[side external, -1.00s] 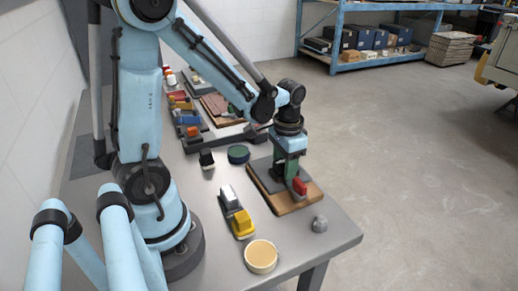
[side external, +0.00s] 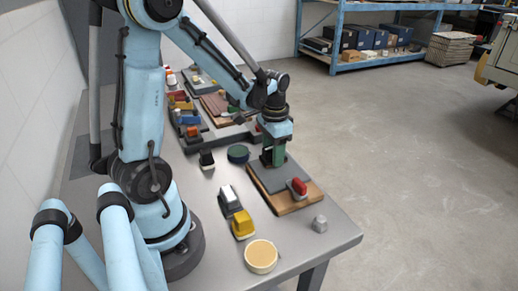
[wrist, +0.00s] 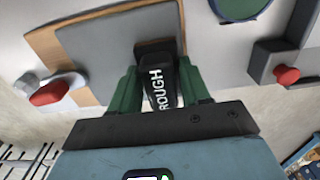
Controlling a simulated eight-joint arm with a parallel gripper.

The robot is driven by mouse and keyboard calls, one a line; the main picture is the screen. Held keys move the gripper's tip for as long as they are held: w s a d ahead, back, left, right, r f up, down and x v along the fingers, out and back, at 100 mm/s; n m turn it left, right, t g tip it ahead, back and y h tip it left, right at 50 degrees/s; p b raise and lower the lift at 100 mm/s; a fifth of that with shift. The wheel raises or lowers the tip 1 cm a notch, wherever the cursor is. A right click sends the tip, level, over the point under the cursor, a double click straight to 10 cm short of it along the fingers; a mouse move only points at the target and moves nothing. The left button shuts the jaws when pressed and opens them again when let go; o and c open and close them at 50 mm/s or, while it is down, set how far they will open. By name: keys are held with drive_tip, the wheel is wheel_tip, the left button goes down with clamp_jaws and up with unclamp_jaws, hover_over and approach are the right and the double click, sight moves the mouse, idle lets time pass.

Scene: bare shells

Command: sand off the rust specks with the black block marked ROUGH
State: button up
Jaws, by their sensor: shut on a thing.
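My gripper (wrist: 158,92) has green fingers, shut on the black block marked ROUGH (wrist: 159,88); the lettering faces the wrist camera. In the side view my gripper (side external: 273,157) is low at the far end of a grey plate (side external: 272,180), which lies on a wooden board (side external: 296,204). The wrist view shows the block overlapping the edge of the grey plate (wrist: 100,40). I cannot tell whether the block touches the plate. No rust specks can be made out at this size; the gripper hides part of the plate.
A red-topped piece (side external: 298,186) sits at the plate's near right corner. Trays with tools lie behind.

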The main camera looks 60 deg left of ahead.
drive_tip(key=shift+a, duration=0.8)
drive_tip(key=shift+r, duration=2.95)
drive_tip(key=shift+r, duration=1.55)
drive_tip(key=shift+d, duration=0.1)
